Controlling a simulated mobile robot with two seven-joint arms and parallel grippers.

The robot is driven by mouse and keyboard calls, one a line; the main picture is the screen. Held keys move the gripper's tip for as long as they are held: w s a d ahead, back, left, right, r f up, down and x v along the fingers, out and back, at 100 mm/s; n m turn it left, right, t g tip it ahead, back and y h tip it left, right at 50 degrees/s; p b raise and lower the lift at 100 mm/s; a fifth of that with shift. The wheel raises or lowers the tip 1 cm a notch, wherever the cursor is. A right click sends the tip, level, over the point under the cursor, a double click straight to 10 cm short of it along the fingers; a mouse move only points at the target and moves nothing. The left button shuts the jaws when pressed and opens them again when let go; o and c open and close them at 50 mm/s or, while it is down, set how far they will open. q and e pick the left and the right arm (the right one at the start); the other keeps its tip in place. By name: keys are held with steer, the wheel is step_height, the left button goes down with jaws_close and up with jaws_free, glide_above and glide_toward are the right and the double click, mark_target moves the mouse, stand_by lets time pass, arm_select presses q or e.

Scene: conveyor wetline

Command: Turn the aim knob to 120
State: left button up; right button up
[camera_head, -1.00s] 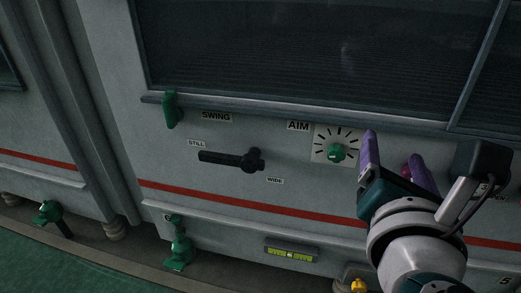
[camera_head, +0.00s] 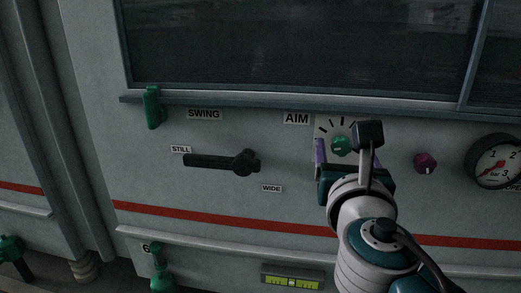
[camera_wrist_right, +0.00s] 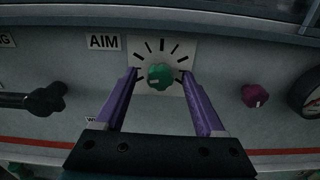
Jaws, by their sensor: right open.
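No numbers are readable on the dial. My right gripper (camera_head: 346,153) is open in front of the dial. In the right wrist view its purple fingers (camera_wrist_right: 160,88) stand on either side of the knob, apart from it. My arm hides part of the dial in the head view. My left gripper is out of view.
A black swing lever (camera_head: 220,162) lies left, between STILL and WIDE labels. A purple knob (camera_head: 425,163) and a pressure gauge (camera_head: 497,162) are to the right. A window ledge (camera_head: 250,105) runs above. A green-yellow level (camera_head: 291,281) is below.

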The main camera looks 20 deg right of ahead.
steer(key=shift+w+d, duration=0.25)
steer(key=shift+w, duration=0.1)
steer(key=shift+c, duration=0.3)
jaws_close()
